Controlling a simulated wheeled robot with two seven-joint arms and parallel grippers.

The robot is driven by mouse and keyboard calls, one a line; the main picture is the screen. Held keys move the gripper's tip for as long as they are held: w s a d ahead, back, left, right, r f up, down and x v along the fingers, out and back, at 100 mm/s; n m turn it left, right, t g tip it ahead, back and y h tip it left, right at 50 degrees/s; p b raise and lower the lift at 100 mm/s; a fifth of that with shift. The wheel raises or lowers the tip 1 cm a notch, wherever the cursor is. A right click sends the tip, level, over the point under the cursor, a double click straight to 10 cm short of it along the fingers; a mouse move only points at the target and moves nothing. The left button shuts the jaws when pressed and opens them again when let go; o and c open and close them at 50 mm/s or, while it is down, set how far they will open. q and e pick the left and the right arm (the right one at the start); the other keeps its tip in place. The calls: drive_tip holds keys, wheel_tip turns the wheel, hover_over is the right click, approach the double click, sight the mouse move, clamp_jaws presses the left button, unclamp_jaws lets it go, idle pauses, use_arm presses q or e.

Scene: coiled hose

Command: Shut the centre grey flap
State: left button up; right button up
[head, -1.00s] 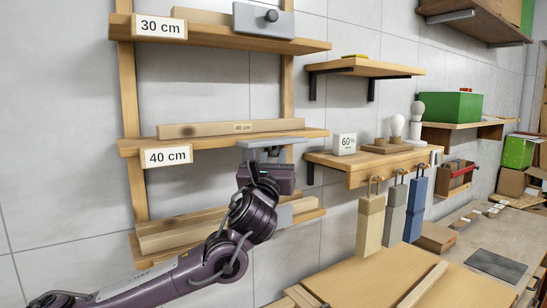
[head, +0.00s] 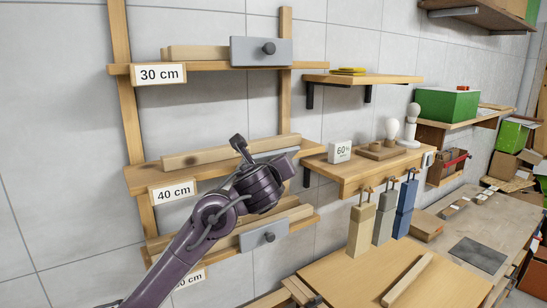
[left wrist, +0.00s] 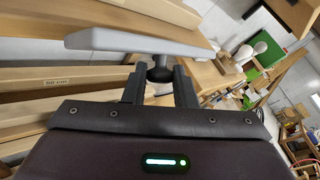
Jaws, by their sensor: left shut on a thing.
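The centre grey flap (left wrist: 140,40) shows in the left wrist view as a pale plate with a black knob (left wrist: 160,72) on its underside. My left gripper (left wrist: 160,85) is shut on that knob, one finger at each side. In the head view my left gripper (head: 240,147) is at the 40 cm shelf (head: 143,178), and my arm hides most of the flap, so its exact tilt is hard to tell there. My right gripper is not in view.
The top grey flap (head: 254,50) and the bottom grey flap (head: 258,238) stand upright at their shelves. Wooden bars lie on the shelves. To the right, a small shelf holds a 60% sign (head: 340,152) and bulbs, above hanging blocks (head: 384,220) and a workbench (head: 365,275).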

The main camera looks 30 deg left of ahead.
sight(268, 153)
use_arm(q)
drive_tip(key=r+n+g+h, duration=0.2)
drive_tip(key=shift+w+a+r+h, duration=0.1)
drive_tip(key=shift+w+a+h, duration=0.1)
drive_tip(key=shift+a+h, duration=0.1)
drive_tip(key=shift+w+a+r+n+g+h, duration=0.15)
drive_tip(key=shift+a+r+n+g+h, duration=0.3)
drive_tip(key=shift+g+h, duration=0.2)
drive_tip(key=shift+w+a+r+n+g+h, duration=0.1)
drive_tip(key=shift+a+r+n+g+h, duration=0.2)
drive_tip(key=shift+n+g+h, duration=0.35)
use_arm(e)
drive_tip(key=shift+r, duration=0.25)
use_arm(q)
drive_tip(key=o, duration=1)
drive_tip(key=shift+a, duration=0.1)
